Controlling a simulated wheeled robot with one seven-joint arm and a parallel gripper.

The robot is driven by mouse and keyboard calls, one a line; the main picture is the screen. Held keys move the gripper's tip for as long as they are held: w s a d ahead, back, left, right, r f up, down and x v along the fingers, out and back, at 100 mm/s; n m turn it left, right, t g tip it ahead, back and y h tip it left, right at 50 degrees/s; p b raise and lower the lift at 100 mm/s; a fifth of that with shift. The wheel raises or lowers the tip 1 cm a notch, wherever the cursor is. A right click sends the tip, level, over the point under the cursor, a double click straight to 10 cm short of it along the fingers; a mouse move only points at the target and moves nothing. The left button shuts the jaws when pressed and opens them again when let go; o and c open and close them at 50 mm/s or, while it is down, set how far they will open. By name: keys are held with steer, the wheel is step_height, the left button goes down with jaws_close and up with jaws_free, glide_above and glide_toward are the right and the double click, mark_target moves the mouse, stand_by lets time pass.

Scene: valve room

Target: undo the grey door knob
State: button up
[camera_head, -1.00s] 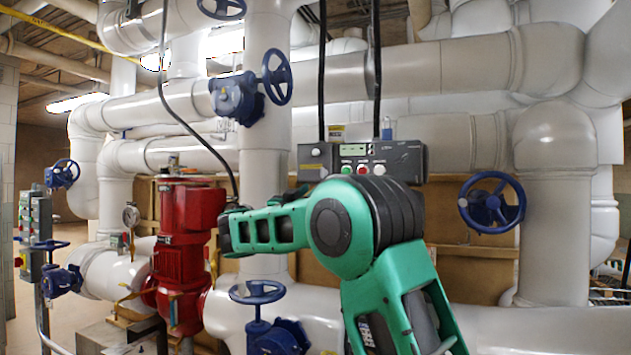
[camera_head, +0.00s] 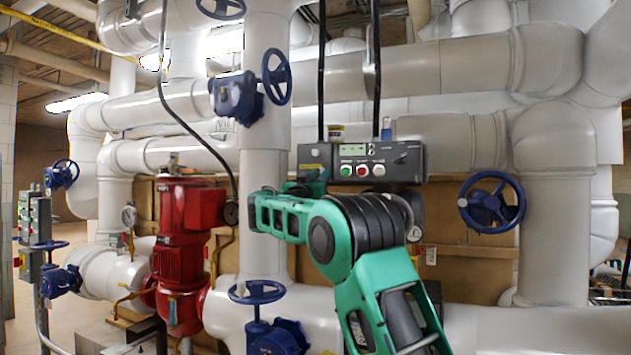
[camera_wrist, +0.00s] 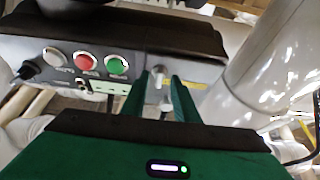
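The grey door knob (camera_wrist: 157,82) is a small knob on the front face of a dark grey control box (camera_head: 408,160). It shows in the wrist view between my two green fingers. In the head view the knob (camera_head: 316,153) is at the left end of the box, just above my gripper (camera_head: 318,174). In the wrist view my gripper (camera_wrist: 163,92) is open, with one finger to each side of the knob. I see a gap between fingers and knob, and cannot tell whether the fingertips reach past its front.
Green, red (camera_head: 362,170) and white push buttons sit on the box beside the knob. A thick white vertical pipe (camera_head: 266,150) stands left of the box. A blue valve wheel (camera_head: 492,202) is to the right, and a red pump (camera_head: 180,260) to the left.

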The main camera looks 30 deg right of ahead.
jaws_close()
steer(key=shift+a, duration=0.1)
